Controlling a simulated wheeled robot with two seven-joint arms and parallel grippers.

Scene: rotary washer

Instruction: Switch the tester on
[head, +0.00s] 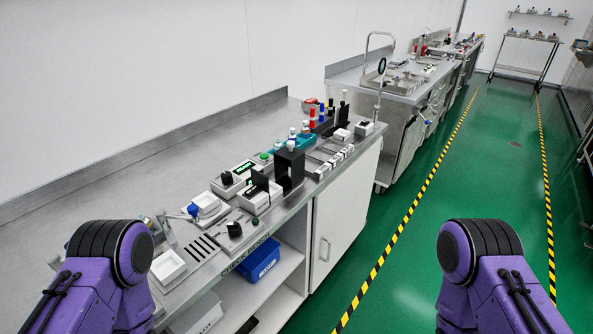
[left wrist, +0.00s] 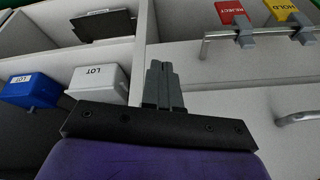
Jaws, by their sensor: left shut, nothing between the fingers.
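No device in view carries a readable tester label, so I cannot tell for certain which one it is. On the bench in the head view stands a white box device with a black part and a small green display (head: 240,176). Nearer the front edge is another white device with an upright black panel (head: 261,194). No switch can be made out on either. My left gripper (left wrist: 163,82) shows in the left wrist view, fingers together and empty, facing the bench's front and shelves. It is out of sight in the head view, as is my right gripper.
A white tray (head: 168,267) and a black block stand (head: 290,169) are on the bench. Below are a blue bin (left wrist: 30,91) and a white LOT bin (left wrist: 98,82). A rail holds red REJECT (left wrist: 232,13) and yellow HOLD (left wrist: 283,12) tags. The green floor (head: 400,240) is clear.

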